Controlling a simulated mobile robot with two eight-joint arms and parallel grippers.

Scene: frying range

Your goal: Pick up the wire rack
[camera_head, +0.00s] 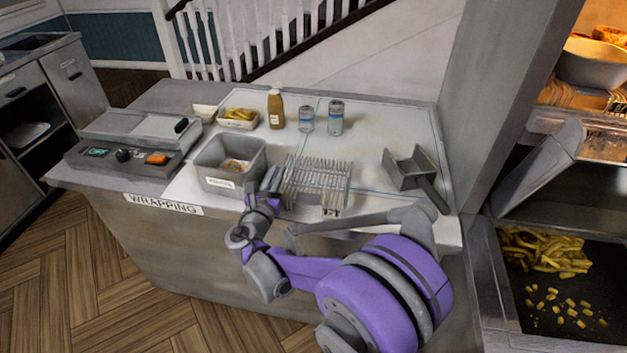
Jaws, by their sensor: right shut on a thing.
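The wire rack (320,182), a grey rack of thin upright wires, is at the front middle of the white counter top. My right gripper (272,180) is at the rack's left end and is shut on it. The fingertips are small in this view, and part of the rack's left edge is hidden behind them. I cannot tell whether the rack is touching the counter or slightly lifted. My left gripper is not in view.
A grey bin (215,182) stands close left of my right gripper. A scoop (411,172) lies to the right of the rack. A sauce bottle (276,110), two cans (336,118) and a tray of chips (238,118) stand behind. A wrapping machine (120,150) is at left.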

